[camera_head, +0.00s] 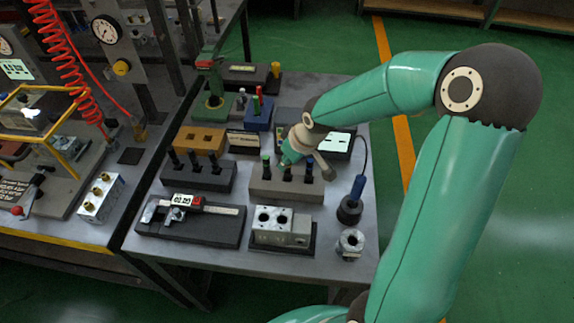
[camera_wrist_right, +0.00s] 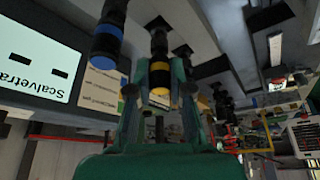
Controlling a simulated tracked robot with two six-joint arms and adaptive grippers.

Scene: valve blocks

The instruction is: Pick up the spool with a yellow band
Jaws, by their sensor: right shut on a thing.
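The spool with a yellow band (camera_wrist_right: 159,67) is a dark, slim spool. In the wrist view it stands between the two fingers of my right gripper (camera_wrist_right: 160,80), which is shut on it. In the head view my right gripper (camera_head: 292,153) reaches down over the grey spool block (camera_head: 286,189), and it hides the top of the middle spool. A spool with a blue band (camera_wrist_right: 106,45) is beside the held one in the wrist view. A spool with a green top (camera_head: 265,164) stands at the left of the block. My left gripper is not in view.
A dark block with several black spools (camera_head: 199,178) is left of the grey block. A caliper (camera_head: 190,206), a metal valve block (camera_head: 281,228) and a nut-like part (camera_head: 350,243) are in front. A blue-handled tool (camera_head: 355,193) stands at the right, near the table edge.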

